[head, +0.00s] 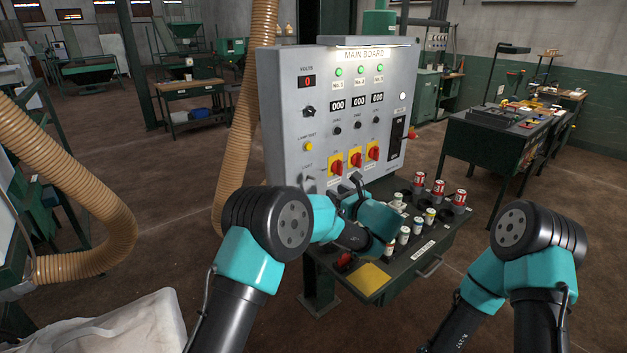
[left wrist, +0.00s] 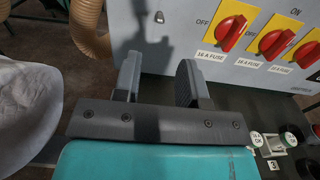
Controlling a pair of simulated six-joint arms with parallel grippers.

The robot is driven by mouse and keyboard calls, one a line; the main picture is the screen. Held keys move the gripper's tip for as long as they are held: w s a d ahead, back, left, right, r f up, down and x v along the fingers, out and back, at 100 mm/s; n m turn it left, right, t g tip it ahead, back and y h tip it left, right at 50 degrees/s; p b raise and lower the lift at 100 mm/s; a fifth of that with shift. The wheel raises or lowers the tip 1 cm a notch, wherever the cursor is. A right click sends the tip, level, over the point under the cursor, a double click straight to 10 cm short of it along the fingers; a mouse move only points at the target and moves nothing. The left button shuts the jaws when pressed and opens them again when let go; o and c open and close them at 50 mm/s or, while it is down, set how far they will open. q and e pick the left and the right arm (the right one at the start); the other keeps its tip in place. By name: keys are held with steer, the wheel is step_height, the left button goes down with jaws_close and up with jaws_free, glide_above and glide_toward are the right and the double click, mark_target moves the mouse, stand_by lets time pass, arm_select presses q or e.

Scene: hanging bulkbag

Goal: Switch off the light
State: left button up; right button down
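The grey main board (head: 290,95) stands on a dark bench, with a lit lamp bar (head: 370,42) along its top. A "LIGHT" label (head: 307,167) is at the board's lower left. In the left wrist view, a small silver switch (left wrist: 158,17) shows on the panel, ahead of the fingers. My left gripper (head: 346,182) is just in front of the lower board. Its fingers (left wrist: 160,80) are apart with nothing between them, below the silver switch in that picture. My right gripper is out of view; only my right arm shows.
Red rotary switches on yellow plates (head: 355,160) sit right of the label. Fuses (head: 418,225) stand in the bench top (head: 440,235). A ribbed hose (head: 240,110) hangs beside the board's left edge. A white bulk bag (head: 120,325) is at lower left.

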mark_target(314, 178)
arm_select(q)
steer(key=x, duration=1.1)
steer(key=shift+w+a, duration=0.25)
jaws_close()
